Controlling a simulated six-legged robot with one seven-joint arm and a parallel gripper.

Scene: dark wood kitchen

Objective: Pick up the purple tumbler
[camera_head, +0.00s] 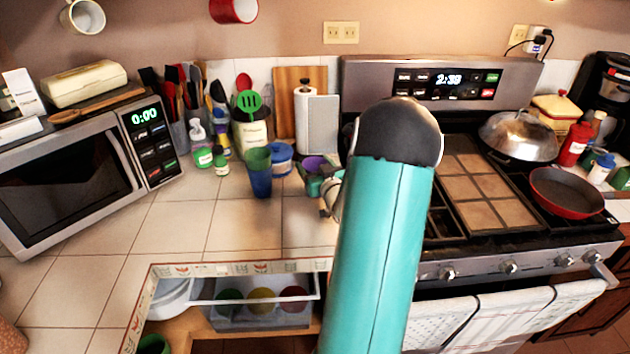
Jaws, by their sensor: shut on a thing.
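The purple tumbler (313,163) shows as a small purple shape on the tiled counter, left of my teal arm. My gripper (316,183) is at it, partly hidden behind my arm, and is shut on it. The lower part of the tumbler is covered by the gripper. I cannot tell whether it touches the counter.
A paper towel roll (311,115) and utensil holders stand behind. The microwave (75,180) is left, the stove (480,200) right. The front-left counter is clear.

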